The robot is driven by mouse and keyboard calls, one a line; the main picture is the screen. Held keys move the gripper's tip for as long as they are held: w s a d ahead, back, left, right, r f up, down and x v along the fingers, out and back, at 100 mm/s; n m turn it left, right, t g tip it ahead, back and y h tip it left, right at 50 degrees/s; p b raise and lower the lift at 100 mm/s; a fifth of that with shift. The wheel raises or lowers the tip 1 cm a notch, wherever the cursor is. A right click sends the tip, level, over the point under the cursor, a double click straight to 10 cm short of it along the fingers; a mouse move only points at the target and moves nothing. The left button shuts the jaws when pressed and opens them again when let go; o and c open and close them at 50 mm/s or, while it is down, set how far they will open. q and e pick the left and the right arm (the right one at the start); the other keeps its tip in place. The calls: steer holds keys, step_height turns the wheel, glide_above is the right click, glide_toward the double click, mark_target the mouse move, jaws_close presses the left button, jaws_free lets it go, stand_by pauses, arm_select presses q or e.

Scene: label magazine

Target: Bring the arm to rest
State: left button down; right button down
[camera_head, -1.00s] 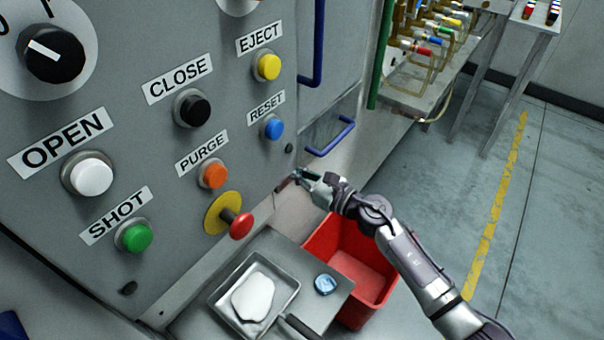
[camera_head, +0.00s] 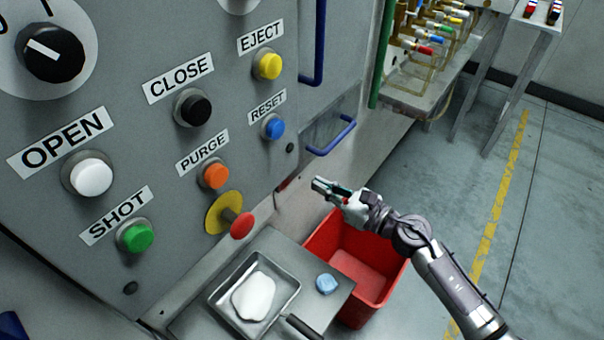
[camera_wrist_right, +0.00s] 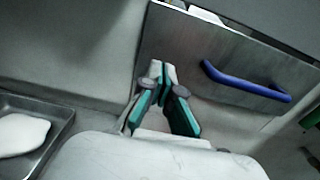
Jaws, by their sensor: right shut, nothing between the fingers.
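My right gripper (camera_head: 318,185) is shut and empty. It hangs in the air in front of the grey machine panel, above the red bin (camera_head: 372,278) and below the blue handle (camera_head: 331,137). In the right wrist view its fingers (camera_wrist_right: 161,70) meet at the tips, with the metal door and its blue handle (camera_wrist_right: 245,84) behind them. My right arm comes in from the lower right in the head view. My left gripper is not in view.
The panel carries several labelled buttons and a red mushroom button (camera_head: 242,225) left of my gripper. Below are a metal pan (camera_head: 222,302) with a white lump (camera_head: 253,297) and a blue piece (camera_head: 326,284). A rack (camera_head: 420,100) stands behind. The floor at right is open.

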steer(key=d+f+m+t+h+p, duration=0.25)
steer(key=d+f+m+h, duration=0.45)
steer(key=d+f+m, duration=0.7)
steer(key=s+d+f+m+g+h+p, duration=0.1)
steer(key=s+d+f+m+h, duration=0.1)
steer(key=s+f+m, duration=0.45)
steer(key=s+d+f+m+g+h, duration=0.1)
steer(key=s+d+f+m+h, duration=0.2)
steer(key=f+m, duration=0.65)
steer(key=s+d+f+m+g+h+p, duration=0.1)
steer(key=s+d+f+m+g+h, duration=0.2)
steer(key=s+f+m, duration=0.75)
steer(key=s+f+m+g, duration=0.2)
steer(key=s+f+g, duration=0.1)
steer(key=s, duration=1)
steer(key=s+f+m+g+p, duration=0.1)
steer(key=s+f+m+g, duration=0.1)
steer(key=s, duration=1.1)
step_height(320, 180, down, 3)
steer(key=shift+s+a+r+g, duration=0.15)
steer(key=shift+a+g, duration=0.2)
steer(key=shift+g, duration=0.4)
